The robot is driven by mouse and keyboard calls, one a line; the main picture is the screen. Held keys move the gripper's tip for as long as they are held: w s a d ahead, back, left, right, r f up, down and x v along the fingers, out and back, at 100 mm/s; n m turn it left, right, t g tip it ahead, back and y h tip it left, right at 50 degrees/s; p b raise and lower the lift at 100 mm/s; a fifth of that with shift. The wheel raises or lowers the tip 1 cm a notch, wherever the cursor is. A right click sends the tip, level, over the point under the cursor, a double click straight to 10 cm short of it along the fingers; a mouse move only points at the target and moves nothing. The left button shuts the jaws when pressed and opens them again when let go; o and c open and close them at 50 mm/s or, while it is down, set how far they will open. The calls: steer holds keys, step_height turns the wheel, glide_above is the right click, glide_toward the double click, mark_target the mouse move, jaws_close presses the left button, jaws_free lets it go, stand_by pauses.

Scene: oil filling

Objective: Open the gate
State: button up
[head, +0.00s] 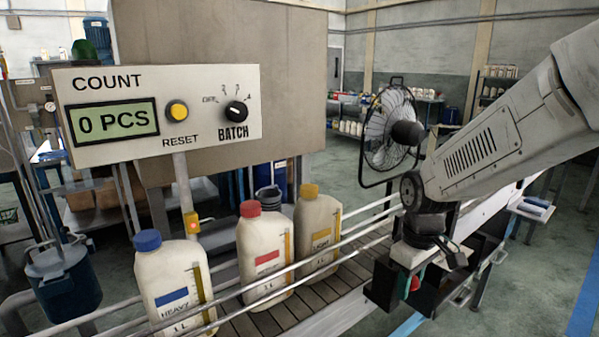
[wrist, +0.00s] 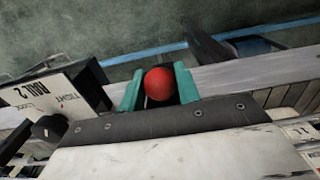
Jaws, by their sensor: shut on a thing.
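A round red knob (wrist: 159,84) sits between the two green fingers of my gripper (wrist: 158,92) in the wrist view, and the fingers are shut on it. In the head view my gripper (head: 409,286) points down at the right end of the conveyor, with a bit of red (head: 415,283) showing beside a green finger. The gate itself cannot be made out; my arm and gripper hide much of that end.
Three bottles with blue (head: 147,240), red (head: 250,208) and yellow (head: 311,190) caps stand on the conveyor (head: 330,289) between metal rails. A count panel (head: 160,112) stands behind them. A "RAIL 2" box (wrist: 52,98) is left of my gripper. A fan (head: 388,130) stands behind.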

steer(key=s+d, duration=0.8)
steer(key=s, duration=0.3)
stand_by(1.3)
steer(key=o, duration=0.9)
steer(key=shift+s+d, duration=0.1)
steer(key=shift+d, duration=0.05)
steer(key=shift+r, duration=0.1)
step_height(320, 180, up, 7)
